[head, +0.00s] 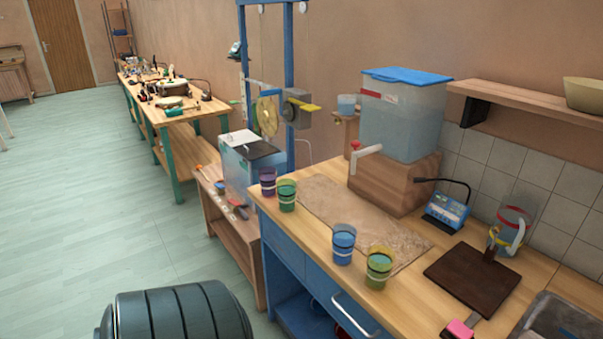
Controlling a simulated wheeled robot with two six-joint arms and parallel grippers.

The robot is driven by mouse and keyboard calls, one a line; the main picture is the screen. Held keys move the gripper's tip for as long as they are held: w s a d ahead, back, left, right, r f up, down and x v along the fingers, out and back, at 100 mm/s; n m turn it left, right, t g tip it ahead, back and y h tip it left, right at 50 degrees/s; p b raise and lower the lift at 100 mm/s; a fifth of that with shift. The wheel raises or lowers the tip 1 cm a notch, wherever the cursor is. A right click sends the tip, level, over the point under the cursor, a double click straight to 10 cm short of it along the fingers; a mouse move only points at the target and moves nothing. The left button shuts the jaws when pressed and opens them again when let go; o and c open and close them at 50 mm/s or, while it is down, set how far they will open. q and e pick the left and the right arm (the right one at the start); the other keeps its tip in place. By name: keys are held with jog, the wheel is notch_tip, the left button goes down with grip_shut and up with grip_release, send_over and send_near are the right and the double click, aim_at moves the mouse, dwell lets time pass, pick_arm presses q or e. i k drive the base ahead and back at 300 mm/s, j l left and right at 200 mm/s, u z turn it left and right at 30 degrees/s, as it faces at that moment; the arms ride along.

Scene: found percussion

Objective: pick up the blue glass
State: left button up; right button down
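The blue glass (343,244) stands upright on the wooden counter, near its front edge in the middle. A yellow-green glass (379,267) stands just to its right, close beside it. A green glass (287,196) and a purple glass (268,182) stand together at the counter's left end. The glasses have light bands around them. Neither of my grippers shows in the head view, and nothing is seen touching the blue glass.
A tan mat (350,213) lies behind the glasses. A water tank (403,118) with a tap sits on a wooden block (395,184). A dark board (472,278), a blue device (446,212) and a sink (560,322) are at right. Open floor (110,210) lies left.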

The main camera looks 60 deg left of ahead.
aim_at(344, 236)
jog(key=u, duration=1.6)
